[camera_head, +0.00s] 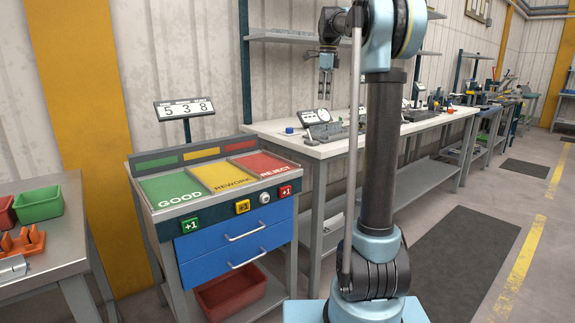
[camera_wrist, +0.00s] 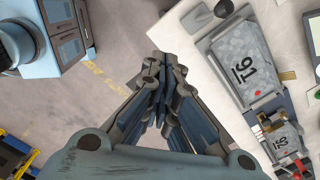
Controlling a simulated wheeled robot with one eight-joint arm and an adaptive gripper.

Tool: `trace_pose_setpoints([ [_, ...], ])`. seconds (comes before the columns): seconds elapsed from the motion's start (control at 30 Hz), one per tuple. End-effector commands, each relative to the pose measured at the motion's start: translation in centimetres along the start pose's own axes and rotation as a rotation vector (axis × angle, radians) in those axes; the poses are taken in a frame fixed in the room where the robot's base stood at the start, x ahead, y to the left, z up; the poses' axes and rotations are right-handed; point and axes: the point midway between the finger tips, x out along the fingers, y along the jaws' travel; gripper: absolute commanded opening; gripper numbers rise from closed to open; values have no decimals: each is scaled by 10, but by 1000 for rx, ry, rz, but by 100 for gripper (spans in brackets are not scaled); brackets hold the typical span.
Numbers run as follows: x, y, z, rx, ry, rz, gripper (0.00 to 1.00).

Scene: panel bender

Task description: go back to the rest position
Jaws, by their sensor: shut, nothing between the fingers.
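My gripper (camera_head: 325,95) hangs from the raised, bent arm in the head view, fingers pointing down. It is in the air, above the level of the white workbench top (camera_head: 345,148), with nothing touching it. In the wrist view my gripper (camera_wrist: 160,68) shows its fingers close together with no object between them. The wrist view looks down past the fingers on the grey floor and on the workbench top at the right.
A sorting cart (camera_head: 160,217) with GOOD, REWORK and REJECT panels and blue drawers stands left of my arm. A side table (camera_head: 30,280) with a green bin (camera_head: 38,206) is far left. Floor is free at right.

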Motion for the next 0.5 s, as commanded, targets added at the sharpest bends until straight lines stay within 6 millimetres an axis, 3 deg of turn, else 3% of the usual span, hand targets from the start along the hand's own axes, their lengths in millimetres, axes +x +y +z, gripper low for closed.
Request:
trace_pose_setpoints([
  [0.5,63,136,-55,-574,13,-54,0],
])
